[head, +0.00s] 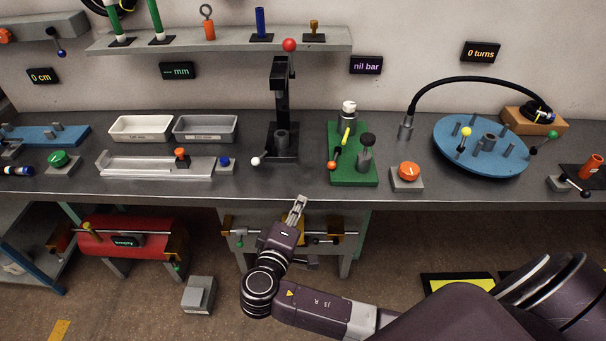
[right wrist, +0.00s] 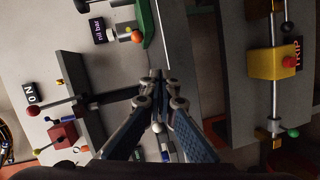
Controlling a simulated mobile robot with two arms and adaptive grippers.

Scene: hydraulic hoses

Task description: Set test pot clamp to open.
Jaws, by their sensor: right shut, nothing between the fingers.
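I cannot tell for sure which part is the test pot clamp. A green stand (head: 352,178) on the bench carries a grey cylinder with a black knob (head: 367,140), a white-topped fitting (head: 348,109), and a yellow lever (head: 346,136) beside an orange ball (head: 332,165). Part of the green stand also shows at the top of the right wrist view (right wrist: 148,22). My right gripper (head: 300,201) is shut and empty at the bench's front edge, left of and nearer than the green stand. Its closed fingers (right wrist: 158,82) show in the wrist view. My left gripper is out of view.
A black press (head: 281,90) with a red ball stands behind my gripper. An orange button box (head: 408,176) and a blue turntable (head: 465,165) lie right of the green stand. A bar with a yellow block (right wrist: 270,62) runs below the bench edge.

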